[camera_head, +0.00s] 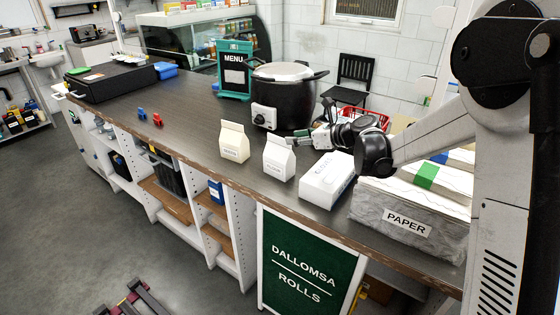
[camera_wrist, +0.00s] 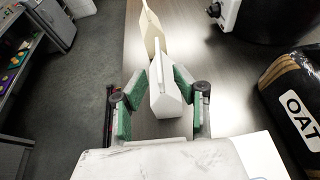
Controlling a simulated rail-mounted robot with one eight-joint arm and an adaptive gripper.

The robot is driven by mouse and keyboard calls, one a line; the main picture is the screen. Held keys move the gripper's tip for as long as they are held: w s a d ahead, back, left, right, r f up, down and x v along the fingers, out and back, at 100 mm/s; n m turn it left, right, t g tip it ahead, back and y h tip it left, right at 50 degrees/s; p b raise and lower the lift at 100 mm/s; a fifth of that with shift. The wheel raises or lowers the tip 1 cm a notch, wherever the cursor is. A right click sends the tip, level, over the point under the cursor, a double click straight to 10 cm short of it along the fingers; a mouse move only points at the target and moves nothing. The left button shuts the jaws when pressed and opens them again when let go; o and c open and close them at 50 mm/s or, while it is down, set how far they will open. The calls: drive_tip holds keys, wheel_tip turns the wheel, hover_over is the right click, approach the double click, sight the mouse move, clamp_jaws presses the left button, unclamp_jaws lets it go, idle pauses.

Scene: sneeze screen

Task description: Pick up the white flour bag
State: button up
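A white gable-topped bag (camera_head: 279,158) stands upright on the brown counter, its front label too small to read. My gripper (camera_head: 312,138) is just right of the white bag's top in the head view. In the wrist view my gripper (camera_wrist: 160,88) is open, with green finger pads on either side of the white bag. Gaps show on both sides, and it is not clasped.
A white box (camera_head: 327,180) is right of the white bag. A grey PAPER crate (camera_head: 408,222) is farther right. A black pot (camera_head: 283,97) stands behind the bags. A black OAT bag (camera_wrist: 295,100) is at right in the wrist view. The counter left of the cream bag is mostly clear.

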sight(279, 139)
drive_tip(key=shift+p+x, duration=0.45)
drive_tip(key=shift+x, duration=3.3)
drive_tip(key=shift+s, duration=0.15)
drive_tip(key=shift+c, duration=0.5)
clamp_jaws()
